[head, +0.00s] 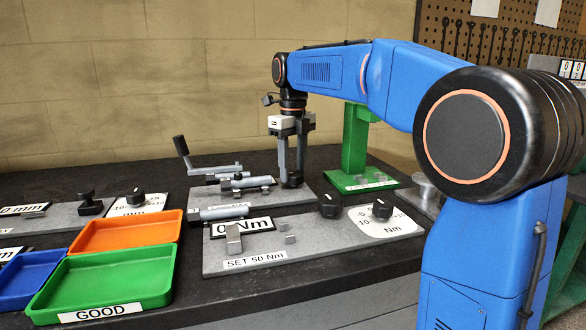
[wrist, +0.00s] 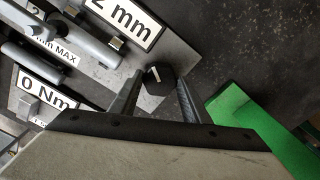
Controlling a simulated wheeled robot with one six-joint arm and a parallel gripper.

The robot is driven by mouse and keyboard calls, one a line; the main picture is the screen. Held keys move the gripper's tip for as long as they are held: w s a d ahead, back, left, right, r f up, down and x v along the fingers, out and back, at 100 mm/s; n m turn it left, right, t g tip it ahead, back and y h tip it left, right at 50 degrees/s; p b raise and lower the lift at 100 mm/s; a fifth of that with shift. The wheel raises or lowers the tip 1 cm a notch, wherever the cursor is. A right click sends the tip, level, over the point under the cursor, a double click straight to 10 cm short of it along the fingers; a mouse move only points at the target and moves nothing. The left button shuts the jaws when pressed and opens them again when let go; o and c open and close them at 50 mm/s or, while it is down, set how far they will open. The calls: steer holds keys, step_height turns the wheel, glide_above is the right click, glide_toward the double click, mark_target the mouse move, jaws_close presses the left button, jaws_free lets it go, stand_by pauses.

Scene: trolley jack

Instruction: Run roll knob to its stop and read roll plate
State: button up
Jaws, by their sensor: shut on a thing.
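My gripper (head: 291,178) points straight down at the rear grey fixture plate (head: 268,199). Its fingers are shut on a black knob with a white pointer mark. In the wrist view my gripper (wrist: 158,90) shows a finger on each side of the knob (wrist: 159,79). Beside the knob, a white readout plate (wrist: 125,18) shows "2 mm"; its upper edge is cut off by the frame, so a further character cannot be ruled out. A smaller label (wrist: 58,50) ending in "mm MAX" lies near it. No plate in view bears the word roll.
The front fixture has a "0 Nm" plate (head: 243,227), a "SET 50 Nm" label (head: 255,260) and black knobs (head: 329,205). A green post (head: 356,140) stands right of my gripper. A crank handle (head: 182,148) stands left. Orange (head: 125,235), green (head: 105,280) and blue trays lie front left.

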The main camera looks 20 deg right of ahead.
mark_target(293, 173)
steer(key=o, duration=1)
steer(key=shift+o, duration=0.2)
step_height(293, 173, up, 17)
steer(key=shift+r, duration=0.2)
stand_by(1.9)
